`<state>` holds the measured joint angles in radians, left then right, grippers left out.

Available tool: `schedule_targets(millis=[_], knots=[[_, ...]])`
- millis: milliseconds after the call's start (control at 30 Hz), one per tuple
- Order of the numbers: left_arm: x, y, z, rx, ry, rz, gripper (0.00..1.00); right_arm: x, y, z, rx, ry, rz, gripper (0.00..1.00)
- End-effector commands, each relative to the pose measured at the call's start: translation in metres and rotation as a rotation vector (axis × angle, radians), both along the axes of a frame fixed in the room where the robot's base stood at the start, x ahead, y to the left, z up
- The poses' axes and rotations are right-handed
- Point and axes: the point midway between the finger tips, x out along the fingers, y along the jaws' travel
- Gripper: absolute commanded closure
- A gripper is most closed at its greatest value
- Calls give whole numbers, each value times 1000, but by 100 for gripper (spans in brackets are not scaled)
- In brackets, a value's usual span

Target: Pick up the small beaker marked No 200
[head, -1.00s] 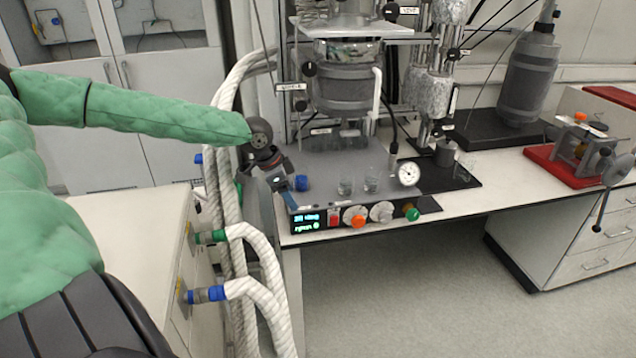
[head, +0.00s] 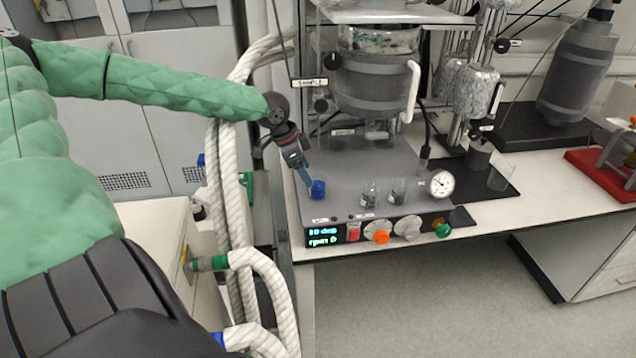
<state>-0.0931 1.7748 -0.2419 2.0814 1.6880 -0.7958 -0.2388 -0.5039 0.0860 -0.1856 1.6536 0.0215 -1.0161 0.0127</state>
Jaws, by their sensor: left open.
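Two small clear glass beakers stand upright side by side on the grey reactor base: a left one (head: 369,196) and a right one (head: 398,191). A larger clear beaker (head: 500,173) stands farther right on the black mat. Markings on the glass are too small to read, so I cannot tell which is No 200. My left gripper (head: 307,180) is open, pointing down over the left part of the base, left of the small beakers and apart from them. A small blue object (head: 317,189) shows right at its fingertips; whether they touch is unclear. My right gripper is not in view.
The reactor vessel (head: 372,85) hangs above the base, behind the beakers. A round gauge (head: 440,183) stands close to their right. The control panel (head: 375,232) with knobs runs along the front. White hoses (head: 232,190) rise at the left. A red-based device (head: 605,172) is far right.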

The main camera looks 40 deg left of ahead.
Motion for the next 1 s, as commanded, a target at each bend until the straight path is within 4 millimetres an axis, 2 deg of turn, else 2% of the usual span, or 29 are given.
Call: schedule_targets(millis=[433, 1000], knots=[[5, -4, -19, 1, 2, -1, 33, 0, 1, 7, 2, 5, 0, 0], [9, -5, -32, 1, 3, 1, 33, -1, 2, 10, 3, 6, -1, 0]])
